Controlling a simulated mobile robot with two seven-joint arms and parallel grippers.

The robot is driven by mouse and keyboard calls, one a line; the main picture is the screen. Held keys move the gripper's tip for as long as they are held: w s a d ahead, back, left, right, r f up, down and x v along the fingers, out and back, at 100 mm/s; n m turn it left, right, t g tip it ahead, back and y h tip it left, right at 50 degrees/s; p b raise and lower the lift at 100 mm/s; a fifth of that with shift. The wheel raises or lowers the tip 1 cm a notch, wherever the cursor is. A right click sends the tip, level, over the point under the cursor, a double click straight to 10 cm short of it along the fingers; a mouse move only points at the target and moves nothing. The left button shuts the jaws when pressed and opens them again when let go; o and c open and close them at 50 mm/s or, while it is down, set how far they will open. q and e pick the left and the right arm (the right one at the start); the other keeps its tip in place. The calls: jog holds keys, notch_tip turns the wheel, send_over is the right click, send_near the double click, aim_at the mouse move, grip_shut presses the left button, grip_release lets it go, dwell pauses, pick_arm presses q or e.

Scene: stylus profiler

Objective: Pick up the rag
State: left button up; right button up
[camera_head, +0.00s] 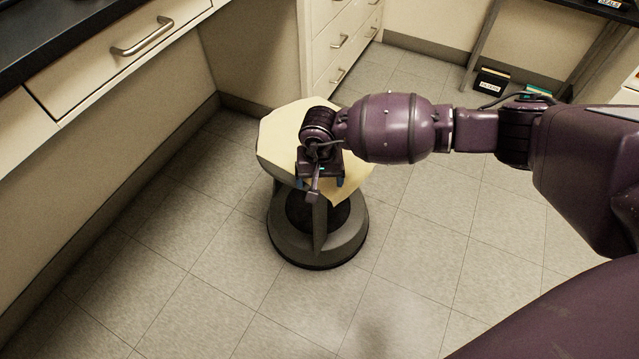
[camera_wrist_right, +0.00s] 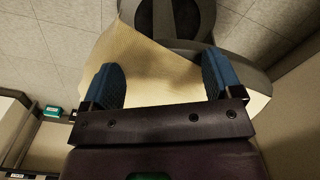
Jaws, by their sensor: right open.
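The rag (camera_head: 281,128) is a pale yellow cloth draped over the top of a grey round stool (camera_head: 287,232), with a corner hanging down over the front. It also shows in the right wrist view (camera_wrist_right: 140,62), below and between the blue fingers. My right gripper (camera_head: 322,183) is over the rag, pointing down. In the right wrist view its two blue fingers (camera_wrist_right: 162,80) are apart, with nothing gripped between them. I cannot tell whether the fingertips touch the cloth. My arm hides part of the rag. My left gripper is not in view.
Cream drawers with a dark countertop (camera_head: 60,30) run along the left. A drawer cabinet (camera_head: 338,45) stands behind the stool. A dark-framed table (camera_head: 545,20) with small boxes (camera_head: 490,80) beneath is at the back right. The tiled floor (camera_head: 200,290) in front is clear.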

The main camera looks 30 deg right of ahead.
jog(key=shift+f, duration=0.1)
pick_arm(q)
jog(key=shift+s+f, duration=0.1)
pick_arm(e)
jog(key=shift+s, duration=0.1)
grip_shut()
dwell(0.7)
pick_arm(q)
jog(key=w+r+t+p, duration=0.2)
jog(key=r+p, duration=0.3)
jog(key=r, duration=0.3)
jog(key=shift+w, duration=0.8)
pick_arm(e)
notch_tip(320, 180, up, 12)
pick_arm(q)
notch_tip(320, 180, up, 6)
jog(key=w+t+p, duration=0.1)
jog(key=p, duration=0.2)
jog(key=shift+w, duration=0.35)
pick_arm(e)
notch_tip(320, 180, up, 9)
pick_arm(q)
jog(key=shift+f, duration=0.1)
